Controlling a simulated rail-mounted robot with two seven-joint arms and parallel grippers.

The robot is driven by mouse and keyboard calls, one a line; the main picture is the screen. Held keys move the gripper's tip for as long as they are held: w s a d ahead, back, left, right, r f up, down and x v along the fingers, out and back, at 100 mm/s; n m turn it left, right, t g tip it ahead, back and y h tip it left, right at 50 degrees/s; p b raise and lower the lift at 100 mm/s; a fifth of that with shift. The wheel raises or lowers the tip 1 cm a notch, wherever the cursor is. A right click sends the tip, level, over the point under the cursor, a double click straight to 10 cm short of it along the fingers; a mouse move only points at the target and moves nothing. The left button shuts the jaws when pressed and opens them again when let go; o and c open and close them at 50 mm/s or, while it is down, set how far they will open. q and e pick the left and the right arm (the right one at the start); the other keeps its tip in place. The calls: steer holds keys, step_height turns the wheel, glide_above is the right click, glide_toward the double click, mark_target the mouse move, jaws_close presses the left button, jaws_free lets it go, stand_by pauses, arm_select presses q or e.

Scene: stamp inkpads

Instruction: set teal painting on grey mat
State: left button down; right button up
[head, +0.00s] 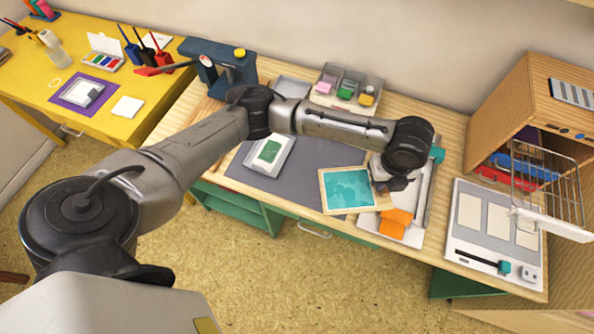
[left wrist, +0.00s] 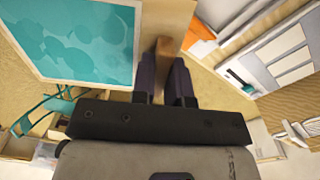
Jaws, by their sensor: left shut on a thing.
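The teal painting (head: 347,190) has a pale border and a tan wooden edge on its right. My left gripper (head: 388,186) is at that right side, shut on a wooden piece of it; in the left wrist view the fingers (left wrist: 165,80) close around this wood, with the teal picture (left wrist: 85,40) to the left. The painting overlaps the right front part of the dark grey mat (head: 240,172) in the head view. Its height above the mat is hard to tell. My right gripper is not in view.
A white-framed green stamp pad (head: 269,155) lies on the mat's left part. An orange piece (head: 396,222) lies on a white board right of the painting. A clear organiser (head: 345,88) stands behind. A white tray (head: 495,228) and wooden cabinet (head: 520,100) stand right.

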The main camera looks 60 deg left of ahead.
arm_select(q)
steer(key=f+m+b, duration=0.1)
steer(key=f, duration=0.1)
steer(key=f+m+b, duration=0.1)
steer(key=f, duration=0.1)
steer(key=f+m+b, duration=0.1)
steer(key=f+m, duration=0.1)
steer(key=shift+s+d+f, duration=0.15)
steer(key=shift+d+f, duration=0.2)
steer(key=shift+m, duration=0.6)
steer(key=w+a+f+b, duration=0.1)
steer(key=a+f, duration=0.1)
steer(key=a, duration=0.1)
steer(key=w+a+f+b, duration=0.1)
steer(key=a+f, duration=0.2)
steer(key=a, duration=0.1)
steer(key=w+a+f+b, duration=0.2)
steer(key=a+f, duration=0.1)
steer(key=shift+a+f, duration=0.2)
steer(key=shift+a, duration=0.2)
steer(key=shift+s+f+b, duration=0.1)
steer(key=shift+f+b, duration=0.75)
steer(key=shift+f, duration=1.15)
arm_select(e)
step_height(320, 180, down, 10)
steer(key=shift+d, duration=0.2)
arm_select(q)
steer(key=shift+f, duration=0.1)
